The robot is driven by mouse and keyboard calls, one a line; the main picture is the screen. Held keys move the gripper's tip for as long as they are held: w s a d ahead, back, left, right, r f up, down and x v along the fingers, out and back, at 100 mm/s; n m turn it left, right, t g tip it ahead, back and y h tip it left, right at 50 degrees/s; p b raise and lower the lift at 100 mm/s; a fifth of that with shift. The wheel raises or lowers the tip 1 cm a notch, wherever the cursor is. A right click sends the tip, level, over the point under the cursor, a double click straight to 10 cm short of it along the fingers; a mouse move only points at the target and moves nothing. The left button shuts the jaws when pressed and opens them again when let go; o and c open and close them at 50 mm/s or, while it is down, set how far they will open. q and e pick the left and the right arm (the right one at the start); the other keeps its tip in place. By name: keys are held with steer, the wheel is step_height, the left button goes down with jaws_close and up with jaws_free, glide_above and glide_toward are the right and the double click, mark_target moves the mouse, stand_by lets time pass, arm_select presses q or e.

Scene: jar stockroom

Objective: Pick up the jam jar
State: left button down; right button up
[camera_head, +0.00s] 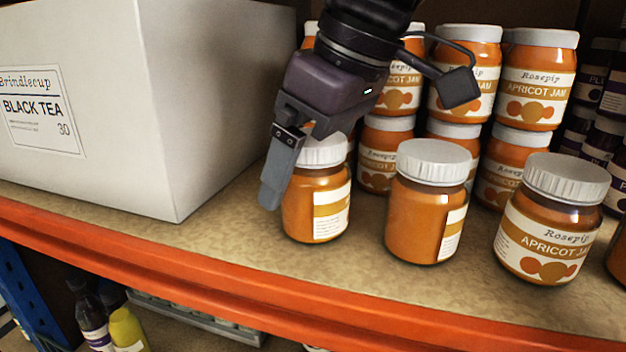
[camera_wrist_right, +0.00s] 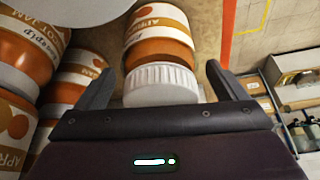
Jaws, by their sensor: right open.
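Several apricot jam jars with orange contents and white lids stand on the shelf. The leftmost front jar (camera_head: 318,208) is upright below my right gripper (camera_head: 292,172). One finger hangs down at its left side; the other is mostly hidden behind the lid and jar. In the right wrist view, that jar's white ribbed lid (camera_wrist_right: 162,84) lies between the two spread fingers of the right gripper (camera_wrist_right: 160,74), with gaps on both sides. The gripper is open and holds nothing. My left gripper is not in view.
A white Black Tea box (camera_head: 225,95) stands left of the gripper. Two more front jars (camera_head: 428,205) (camera_head: 548,225) stand to the right. Stacked apricot jars (camera_head: 465,75) are close behind, and dark jars (camera_head: 606,95) at far right. An orange beam (camera_head: 240,285) edges the shelf.

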steer(key=shift+w+a+f, duration=0.1)
steer(key=shift+w+f, duration=0.05)
steer(key=shift+f, duration=0.1)
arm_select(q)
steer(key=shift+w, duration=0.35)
arm_select(e)
steer(key=shift+s, duration=0.25)
steer(key=c, duration=0.3)
steer(key=shift+w, duration=0.1)
steer(key=c, duration=1.3)
steer(key=shift+o, duration=0.2)
steer(key=shift+r, duration=0.1)
